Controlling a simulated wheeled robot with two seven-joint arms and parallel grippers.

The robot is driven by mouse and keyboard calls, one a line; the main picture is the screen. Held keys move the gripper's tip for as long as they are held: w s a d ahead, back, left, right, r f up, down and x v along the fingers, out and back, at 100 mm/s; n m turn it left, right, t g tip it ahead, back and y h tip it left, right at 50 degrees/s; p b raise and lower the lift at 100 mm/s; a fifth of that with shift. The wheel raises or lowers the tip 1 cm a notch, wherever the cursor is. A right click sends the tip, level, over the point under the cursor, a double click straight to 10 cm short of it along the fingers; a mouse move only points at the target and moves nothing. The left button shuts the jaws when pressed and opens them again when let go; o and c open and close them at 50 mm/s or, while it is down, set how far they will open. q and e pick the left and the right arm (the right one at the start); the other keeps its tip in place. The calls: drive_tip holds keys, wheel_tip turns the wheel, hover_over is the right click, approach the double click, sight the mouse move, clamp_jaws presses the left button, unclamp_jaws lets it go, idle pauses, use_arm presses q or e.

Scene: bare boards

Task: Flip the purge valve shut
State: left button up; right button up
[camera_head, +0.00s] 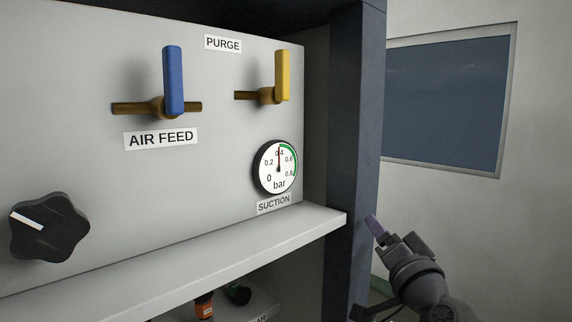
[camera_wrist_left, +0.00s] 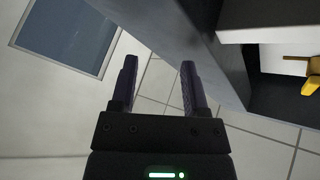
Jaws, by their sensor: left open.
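The PURGE label (camera_head: 223,43) is on the upper part of a pale panel, above and left of a valve with a yellow lever (camera_head: 283,75). The yellow lever stands upright, across its horizontal brass pipe (camera_head: 245,95). Part of the yellow lever also shows at the right edge of the left wrist view (camera_wrist_left: 312,86). My left gripper (camera_head: 374,226) is at the lower right of the head view, beside the dark cabinet post, apart from the valve. In the left wrist view its fingers (camera_wrist_left: 157,85) are open with nothing between them. My right gripper is not in view.
A blue AIR FEED lever (camera_head: 174,80) stands upright left of the yellow one. A suction gauge (camera_head: 276,167) sits below it. A black knob (camera_head: 48,228) is lower left. A white shelf (camera_head: 200,262) juts out below the panel. The dark post (camera_head: 352,150) borders the panel's right.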

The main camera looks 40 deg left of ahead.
use_arm(q)
drive_tip(key=s+a+r+n+g+y+p, duration=0.1)
drive_tip(key=s+r+n+g+y+p, duration=0.4)
drive_tip(key=r, duration=1.2)
drive_tip(key=n+g+y, duration=0.1)
drive_tip(key=n+g, duration=0.3)
drive_tip(key=n, duration=0.4)
approach(290, 74)
drive_tip(key=a, duration=0.1)
drive_tip(key=shift+g, duration=0.4)
drive_tip(key=p+x, duration=0.1)
drive_tip(key=x, duration=0.2)
drive_tip(key=p+x, duration=0.2)
drive_tip(key=x, duration=0.1)
drive_tip(key=p+x, duration=0.1)
drive_tip(key=x, duration=0.2)
drive_tip(key=shift+w+d+r, duration=0.1)
drive_tip(key=shift+w+r, duration=0.05)
drive_tip(key=shift+r, duration=0.3)
drive_tip(key=shift+w+a+r+p, duration=0.1)
drive_tip(key=shift+a+p, duration=0.3)
drive_tip(key=shift+a, duration=0.05)
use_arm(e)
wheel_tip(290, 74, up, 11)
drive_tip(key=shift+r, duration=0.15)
use_arm(q)
clamp_jaws()
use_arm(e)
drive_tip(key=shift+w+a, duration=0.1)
